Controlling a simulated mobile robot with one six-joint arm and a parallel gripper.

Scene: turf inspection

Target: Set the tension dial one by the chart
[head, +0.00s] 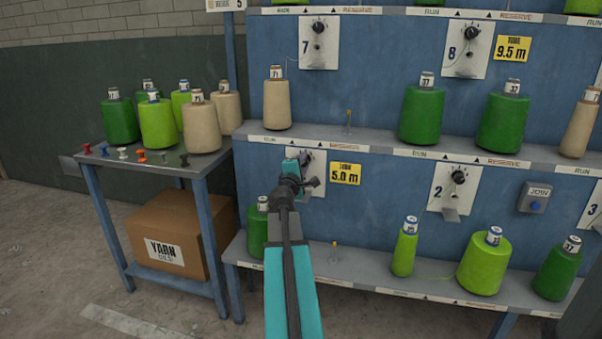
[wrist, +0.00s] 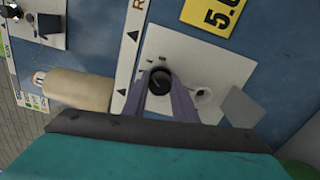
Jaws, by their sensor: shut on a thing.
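The dial (wrist: 160,80) is a round black knob on a white plate (wrist: 198,62) in the wrist view. The fingers of my gripper (wrist: 162,92) sit on either side of the knob and are shut on it. In the head view, my gripper (head: 306,168) reaches the same white plate (head: 320,158) below the middle shelf and hides most of the dial. The dial's number and pointer are not readable. A yellow tag (head: 345,174) reading 5.0 m is right of the plate; part of it shows in the wrist view (wrist: 222,14). I cannot make out a chart.
Other dial plates are 7 (head: 318,42), 8 (head: 468,46) and 2 (head: 455,190). Green and cream yarn cones stand on the shelves (head: 370,136). A side table (head: 105,158) holds more cones and small pegs, with a cardboard box (head: 165,235) beneath.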

